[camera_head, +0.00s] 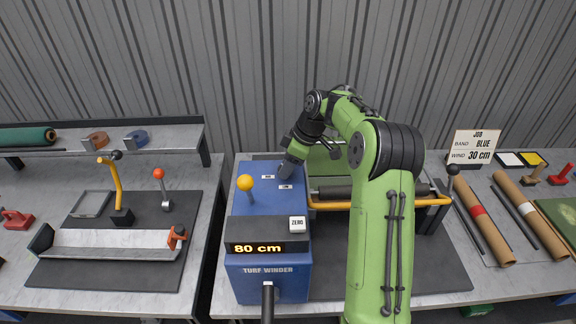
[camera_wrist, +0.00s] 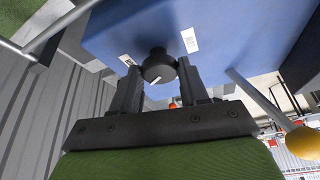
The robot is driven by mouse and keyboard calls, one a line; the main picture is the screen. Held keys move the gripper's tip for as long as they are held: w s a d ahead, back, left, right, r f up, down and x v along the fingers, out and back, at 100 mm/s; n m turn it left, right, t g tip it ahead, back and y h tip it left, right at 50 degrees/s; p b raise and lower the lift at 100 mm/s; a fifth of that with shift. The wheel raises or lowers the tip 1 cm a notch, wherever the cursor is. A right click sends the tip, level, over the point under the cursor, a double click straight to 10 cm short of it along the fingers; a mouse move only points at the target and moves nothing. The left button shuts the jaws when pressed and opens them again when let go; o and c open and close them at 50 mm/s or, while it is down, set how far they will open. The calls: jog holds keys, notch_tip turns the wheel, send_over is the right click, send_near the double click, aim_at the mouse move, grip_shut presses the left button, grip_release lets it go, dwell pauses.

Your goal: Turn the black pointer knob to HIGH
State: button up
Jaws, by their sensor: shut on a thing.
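The black pointer knob (camera_wrist: 158,62) sits on the blue face of the turf winder (camera_wrist: 115,30), with a short white mark on it. My gripper (camera_wrist: 161,84) is shut on the knob, one dark finger on each side. Two small white labels lie near the knob, one (camera_wrist: 190,40) to its right and one (camera_wrist: 127,60) to its left; their text is too small to read. In the head view my gripper (camera_head: 286,168) reaches down to the back of the winder's blue top (camera_head: 262,205) and hides the knob.
On the winder stand a yellow-ball lever (camera_head: 245,184), a ZERO button (camera_head: 297,224) and a display (camera_head: 257,248) reading 80 cm. A roller with a yellow bar (camera_head: 330,205) lies right of it. A job card (camera_head: 477,146) reads BAND BLUE, WIND 30 cm.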

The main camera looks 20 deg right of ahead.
jog(key=m+b, duration=0.1)
jog(key=m, duration=0.2)
jog(key=shift+a+f+t+h+b, duration=0.1)
jog(key=shift+t+h+b, duration=0.3)
jog(key=shift+s+a+m+t+h+b, duration=0.1)
jog(key=shift+m+t+h+b, duration=0.45)
jog(key=shift+m, duration=1.05)
jog(key=o, duration=1)
jog(key=shift+o, duration=0.2)
jog(key=p+v, duration=0.2)
jog(key=v, duration=1.4)
jog(key=shift+w, duration=0.2)
